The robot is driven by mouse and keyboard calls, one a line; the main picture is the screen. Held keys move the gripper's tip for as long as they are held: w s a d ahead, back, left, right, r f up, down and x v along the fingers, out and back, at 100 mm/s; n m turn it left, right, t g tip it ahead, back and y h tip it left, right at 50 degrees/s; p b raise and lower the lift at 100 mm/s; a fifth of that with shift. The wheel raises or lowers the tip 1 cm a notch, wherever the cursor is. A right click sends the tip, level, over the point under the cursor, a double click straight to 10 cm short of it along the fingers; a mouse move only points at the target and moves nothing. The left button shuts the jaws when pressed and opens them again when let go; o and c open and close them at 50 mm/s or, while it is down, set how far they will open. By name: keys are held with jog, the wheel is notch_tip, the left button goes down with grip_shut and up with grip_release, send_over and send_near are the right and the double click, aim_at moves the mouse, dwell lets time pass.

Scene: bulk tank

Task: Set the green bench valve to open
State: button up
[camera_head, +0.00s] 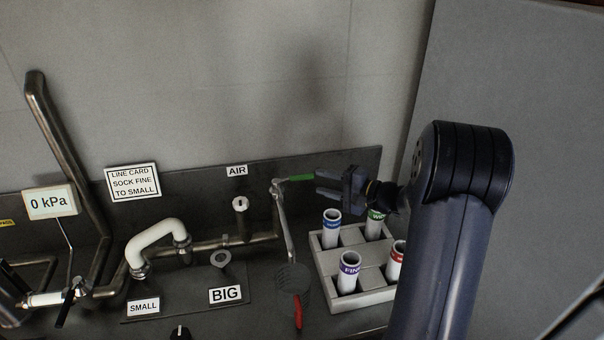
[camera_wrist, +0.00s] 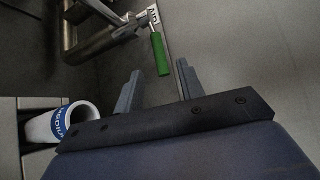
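The green valve handle (camera_head: 301,178) sticks out to the right from a metal fitting (camera_head: 278,186) under the AIR label, roughly crosswise to the thin metal pipe running down from it. In the wrist view, the green handle (camera_wrist: 160,54) lies just ahead of my fingers, its near end about level with the fingertips. My gripper (camera_head: 318,181) is to the right of the handle and points left at it. In the wrist view, my gripper (camera_wrist: 159,70) is open with a clear gap between the fingers. I cannot tell whether a finger touches the handle.
A grey rack (camera_head: 336,264) with several labelled white tubes stands below my gripper. A dark cup (camera_head: 291,279) and a red handle (camera_head: 298,312) are left of it. A white bent pipe (camera_head: 155,240) and a 0 kPa display (camera_head: 50,203) are further left. A wall stands behind.

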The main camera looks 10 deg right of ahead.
aim_at(307, 178)
jog(key=p+x, duration=0.1)
jog(key=x, duration=0.6)
jog(key=shift+w+a+p, duration=0.1)
jog(key=shift+w+p, duration=0.15)
jog(key=shift+p, duration=0.1)
jog(key=shift+c, duration=0.3)
grip_shut()
